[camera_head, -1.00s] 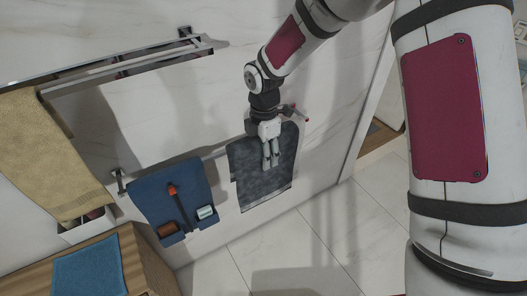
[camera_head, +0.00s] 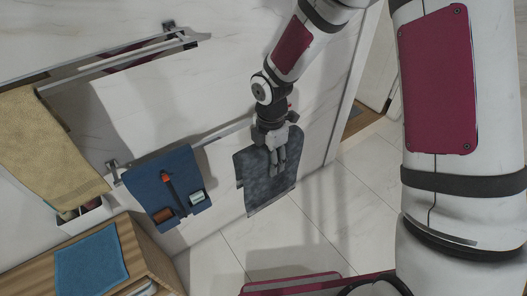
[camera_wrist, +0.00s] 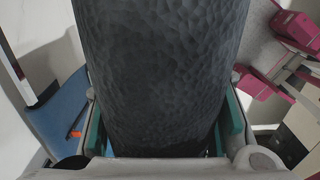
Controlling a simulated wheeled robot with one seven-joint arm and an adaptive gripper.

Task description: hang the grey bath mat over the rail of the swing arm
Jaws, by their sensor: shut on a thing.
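The grey bath mat (camera_head: 258,178) hangs from my gripper (camera_head: 279,164), in front of the pale wall and right of the blue hanging organizer. My gripper is shut on the mat, with its fingers along the mat's face. In the wrist view the mat (camera_wrist: 160,75) fills the middle between the teal-padded fingers. A low metal rail (camera_head: 215,138) runs along the wall toward the mat's upper left. The mat and arm hide that rail's right end, and I cannot tell whether the mat touches it.
The blue organizer (camera_head: 150,182) hangs on the low rail's left part. Above are metal bars (camera_head: 105,64) with a yellow towel (camera_head: 42,145). A wooden cabinet (camera_head: 135,255) with a blue cloth (camera_head: 90,267) stands lower left. The tiled floor (camera_head: 310,215) below the mat is clear.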

